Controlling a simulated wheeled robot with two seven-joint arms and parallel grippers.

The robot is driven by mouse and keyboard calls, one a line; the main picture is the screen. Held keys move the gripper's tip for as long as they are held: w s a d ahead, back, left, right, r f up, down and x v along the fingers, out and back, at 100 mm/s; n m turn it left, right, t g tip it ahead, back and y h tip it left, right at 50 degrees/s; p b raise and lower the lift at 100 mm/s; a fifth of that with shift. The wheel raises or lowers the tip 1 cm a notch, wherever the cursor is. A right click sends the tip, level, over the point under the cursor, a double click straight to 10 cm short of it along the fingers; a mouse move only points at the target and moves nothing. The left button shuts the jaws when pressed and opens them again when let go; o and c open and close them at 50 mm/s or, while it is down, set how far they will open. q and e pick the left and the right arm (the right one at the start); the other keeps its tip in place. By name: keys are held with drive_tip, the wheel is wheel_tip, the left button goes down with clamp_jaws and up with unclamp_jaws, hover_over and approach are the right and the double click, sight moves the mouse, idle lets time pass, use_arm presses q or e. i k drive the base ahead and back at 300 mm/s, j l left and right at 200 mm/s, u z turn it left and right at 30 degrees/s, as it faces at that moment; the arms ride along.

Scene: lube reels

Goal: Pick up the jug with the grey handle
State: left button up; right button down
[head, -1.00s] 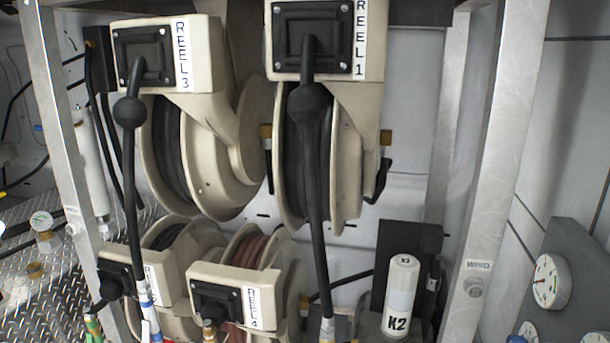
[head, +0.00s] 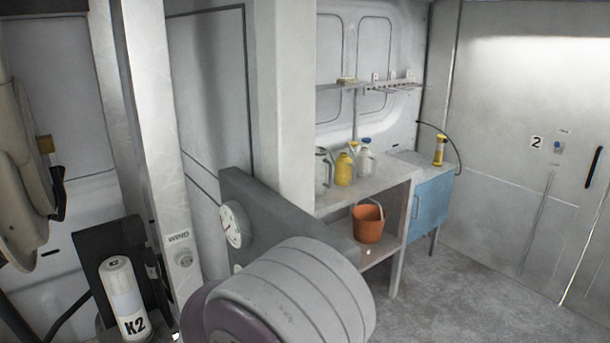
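Several jugs stand close together on the top of a pale bench in the middle distance. The left one is a whitish-grey jug (head: 323,172). Beside it is a yellow jug (head: 344,170), and behind to the right a white jug with a blue cap (head: 365,160). They are small in the head view, and I cannot tell for sure which handle is grey. Neither of my grippers is in view.
The bench (head: 372,186) has an orange bucket (head: 368,224) on its lower shelf. A blue cabinet (head: 431,208) with a yellow cylinder (head: 439,152) on top stands to its right. A K2 canister (head: 124,298) is at lower left. Grey floor (head: 470,290) is clear at right.

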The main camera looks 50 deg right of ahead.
sight(322, 161)
drive_tip(key=k+l+z, duration=0.15)
drive_tip(key=k+l, duration=0.4)
drive_tip(key=k, duration=0.2)
drive_tip(key=k+l+z, duration=0.1)
drive_tip(key=k+l, duration=0.5)
drive_tip(key=k, duration=0.15)
drive_tip(key=l+z, duration=0.1)
drive_tip(key=l, duration=0.4)
drive_tip(key=i+l+z, duration=0.1)
drive_tip(key=l, duration=0.4)
drive_tip(key=l+z, duration=0.1)
drive_tip(key=l, duration=0.4)
drive_tip(key=i+l, duration=0.15)
drive_tip(key=l, duration=0.35)
drive_tip(key=i+l+z, duration=0.15)
drive_tip(key=l, duration=0.35)
drive_tip(key=i+l+z, duration=0.2)
drive_tip(key=i+l, duration=0.3)
drive_tip(key=i+l+z, duration=0.15)
drive_tip(key=i+l, duration=0.3)
drive_tip(key=i+l+z, duration=0.2)
drive_tip(key=i, duration=0.5)
drive_tip(key=l, duration=0.1)
